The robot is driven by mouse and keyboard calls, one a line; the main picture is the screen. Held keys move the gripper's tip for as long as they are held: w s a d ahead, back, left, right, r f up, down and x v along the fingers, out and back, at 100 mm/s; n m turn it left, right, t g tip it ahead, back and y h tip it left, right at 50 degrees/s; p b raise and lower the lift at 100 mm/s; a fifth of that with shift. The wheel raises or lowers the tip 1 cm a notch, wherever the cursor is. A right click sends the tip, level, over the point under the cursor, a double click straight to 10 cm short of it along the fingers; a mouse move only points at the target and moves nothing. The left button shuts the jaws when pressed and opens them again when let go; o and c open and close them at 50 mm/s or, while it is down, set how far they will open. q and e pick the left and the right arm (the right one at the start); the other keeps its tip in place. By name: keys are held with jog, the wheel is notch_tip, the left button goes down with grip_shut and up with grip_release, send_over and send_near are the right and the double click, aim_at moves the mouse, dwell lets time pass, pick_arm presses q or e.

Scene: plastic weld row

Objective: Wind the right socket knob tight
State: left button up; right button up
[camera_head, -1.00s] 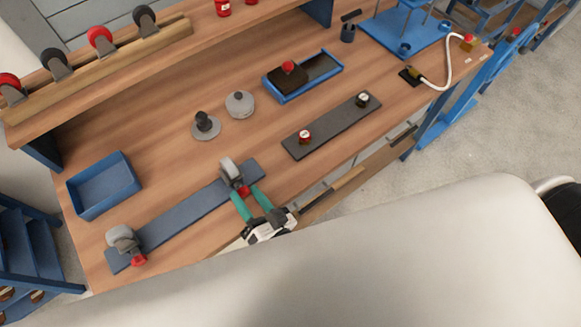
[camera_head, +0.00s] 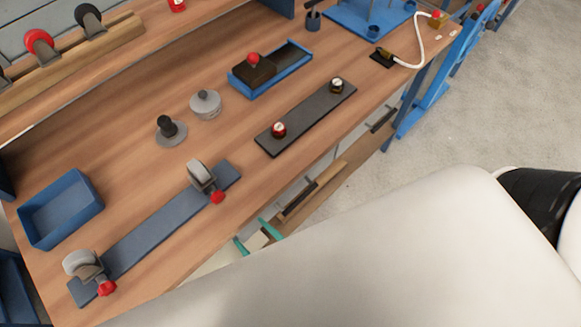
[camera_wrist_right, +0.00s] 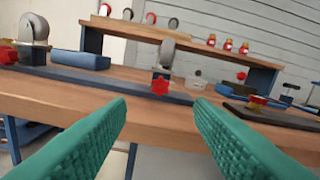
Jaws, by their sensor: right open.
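The right socket is a grey roller-like holder (camera_head: 200,174) on the right end of a long blue-grey strip (camera_head: 150,232). Its red knob (camera_head: 217,197) faces the table's front edge; how tight it is cannot be told. My right gripper (camera_head: 255,238) has teal fingers, partly hidden behind a large white part of mine. It is at the table's front edge, apart from the knob. In the right wrist view the fingers (camera_wrist_right: 160,112) are spread and empty, with the red knob (camera_wrist_right: 160,86) ahead between them. The left socket's red knob (camera_head: 106,288) is at the strip's other end. My left gripper is not seen.
A dark strip (camera_head: 301,124) with two small gauges lies to the right. A blue tray (camera_head: 62,208) stands at left. Two grey round pieces, one with a black knob (camera_head: 166,125), stand behind the strip. Drawer handles (camera_head: 300,197) sit below the front edge.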

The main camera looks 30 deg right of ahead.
jog(key=s+d+f+g+p, duration=0.1)
jog(key=s+f+g, duration=0.1)
jog(key=f, duration=0.6)
jog(key=s+d+f+g+p, duration=0.1)
jog(key=s+f+g, duration=0.1)
jog(key=f, duration=0.6)
jog(key=s+d+f+g+h+p, duration=0.1)
jog(key=s+f+g, duration=0.1)
jog(key=f, duration=0.7)
jog(key=shift+d+g, duration=0.35)
jog(key=shift+g, duration=0.45)
jog(key=shift+s, duration=0.1)
jog(key=s+d+f+m+g+h, duration=0.1)
jog(key=s+d+f+g, duration=0.3)
jog(key=d+f, duration=0.4)
jog(key=s+d+f+m+g+h, duration=0.2)
jog(key=s+d+f, duration=0.4)
jog(key=f, duration=0.5)
jog(key=shift+s+d+f+m+g+h, duration=0.35)
jog(key=shift+d+g+h, duration=0.45)
jog(key=shift+d+g, duration=0.4)
